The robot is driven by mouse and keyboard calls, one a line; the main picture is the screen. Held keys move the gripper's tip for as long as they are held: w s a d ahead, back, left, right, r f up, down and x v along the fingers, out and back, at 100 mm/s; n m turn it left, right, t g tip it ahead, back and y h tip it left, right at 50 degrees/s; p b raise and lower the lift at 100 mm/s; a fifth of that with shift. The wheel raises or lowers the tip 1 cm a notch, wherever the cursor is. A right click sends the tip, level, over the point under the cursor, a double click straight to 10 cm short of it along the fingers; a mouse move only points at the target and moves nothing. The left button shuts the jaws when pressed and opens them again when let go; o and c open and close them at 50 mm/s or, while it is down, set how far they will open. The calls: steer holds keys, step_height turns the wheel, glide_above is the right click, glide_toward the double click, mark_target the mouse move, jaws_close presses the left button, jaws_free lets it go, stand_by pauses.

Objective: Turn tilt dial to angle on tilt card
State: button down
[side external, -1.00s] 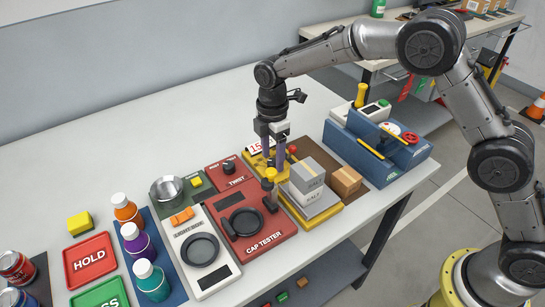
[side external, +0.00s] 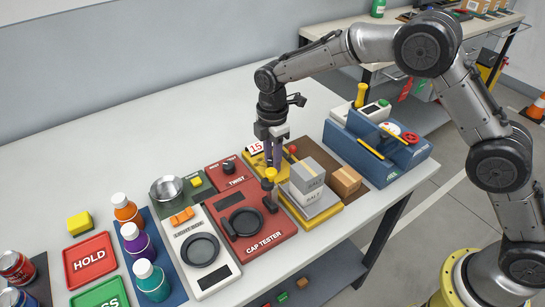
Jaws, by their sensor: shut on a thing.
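The tilt card (side external: 256,147) is a small white card with a red 15, standing at the back left of a yellow tilt fixture (side external: 254,161). My gripper (side external: 274,163) points straight down over this fixture, just right of the card. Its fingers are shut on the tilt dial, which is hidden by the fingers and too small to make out. The dial's pointer and its present angle cannot be read from here. A red knob (side external: 293,150) shows at the fixture's right side.
Grey boxes (side external: 313,181) stand on a yellow base close in front of my gripper. The red cap tester (side external: 256,238) with its yellow-topped post (side external: 271,175) is front left. A red TWIST unit (side external: 231,174) lies to the left, a blue station (side external: 362,150) to the right.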

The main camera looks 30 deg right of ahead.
steer(key=shift+m, duration=0.3)
steer(key=m, duration=0.9)
steer(key=shift+r, duration=0.1)
steer(key=m, duration=0.4)
steer(key=shift+m, duration=2.1)
steer(key=c, duration=0.6)
jaws_free()
steer(key=shift+o, duration=0.2)
